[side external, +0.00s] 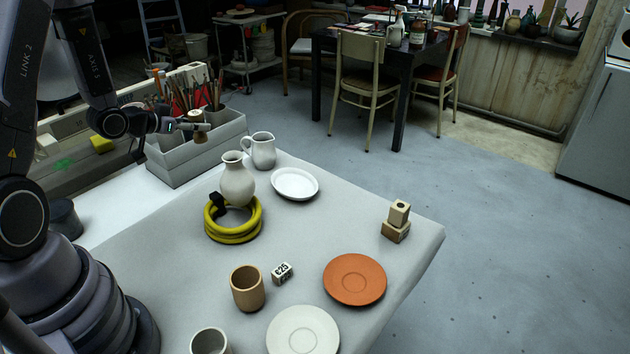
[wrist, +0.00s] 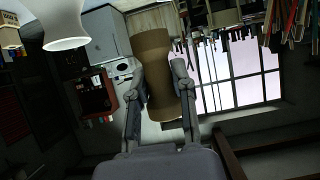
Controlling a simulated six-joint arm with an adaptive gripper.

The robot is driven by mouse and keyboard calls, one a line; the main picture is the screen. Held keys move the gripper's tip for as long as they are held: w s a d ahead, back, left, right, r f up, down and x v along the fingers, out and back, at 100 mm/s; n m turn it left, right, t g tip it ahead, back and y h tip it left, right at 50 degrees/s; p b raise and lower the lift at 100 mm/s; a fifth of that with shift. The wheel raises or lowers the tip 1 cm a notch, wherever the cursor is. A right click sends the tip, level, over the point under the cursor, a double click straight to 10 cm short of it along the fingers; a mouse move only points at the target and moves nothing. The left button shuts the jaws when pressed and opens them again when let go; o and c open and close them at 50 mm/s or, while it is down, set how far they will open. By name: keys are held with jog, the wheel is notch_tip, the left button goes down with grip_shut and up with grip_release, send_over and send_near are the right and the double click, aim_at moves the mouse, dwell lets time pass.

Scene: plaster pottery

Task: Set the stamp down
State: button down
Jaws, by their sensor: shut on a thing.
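The stamp (wrist: 158,75) is a brown, waisted piece with a wide head, seen in the wrist view between my fingers. My gripper (wrist: 159,82) is shut on its narrow middle. In the side external view my gripper (side external: 192,126) is at the upper left, and the stamp (side external: 198,136) shows small and partly hidden by the fingers. It appears in front of or above the grey tool caddy (side external: 195,150), held up clear of the table. The grey table top (side external: 180,270) lies below and to the right.
A jug (side external: 263,151), a vase (side external: 237,183), a yellow coil (side external: 233,233) and a white dish (side external: 295,184) are nearest. An orange plate (side external: 355,279), wooden blocks (side external: 397,222), a wooden cup (side external: 247,289) and a price block (side external: 282,273) stand farther out. The table's middle right is clear.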

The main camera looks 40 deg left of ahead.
aim_at(194, 113)
notch_tip(194, 113, up, 4)
jog(key=shift+r, duration=0.1)
jog(key=w+d+m+g+h, duration=0.3)
jog(key=d+m+h, duration=0.45)
jog(key=d, duration=2.05)
jog(key=shift+t, duration=0.3)
jog(key=f, duration=2.4)
jog(key=shift+w+a, duration=0.15)
jog(key=shift+a, duration=0.1)
jog(key=shift+f, duration=0.25)
